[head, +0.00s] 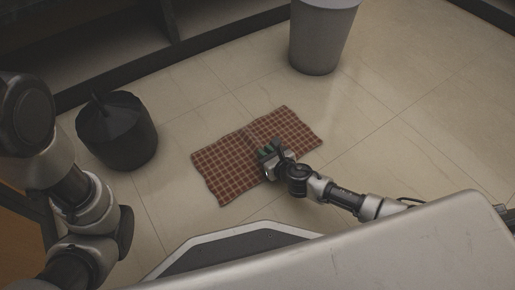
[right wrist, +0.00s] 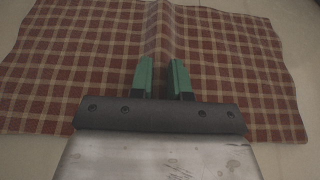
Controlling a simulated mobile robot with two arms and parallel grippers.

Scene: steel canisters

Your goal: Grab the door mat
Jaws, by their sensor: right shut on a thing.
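The door mat (head: 226,162) is a red and cream checked cloth lying on the tiled floor in the middle of the head view. My right gripper (head: 267,151) is down at the mat's near side, above its middle. In the right wrist view the mat (right wrist: 70,60) fills most of the upper picture, with a raised fold running away from between the green fingertips. The right gripper (right wrist: 163,72) is shut on this fold, its fingers a little apart with cloth between them. My left arm shows at the left of the head view, but its gripper is out of sight.
A dark shelf edge (head: 170,50) runs along the back. The tiled floor to the right is clear.

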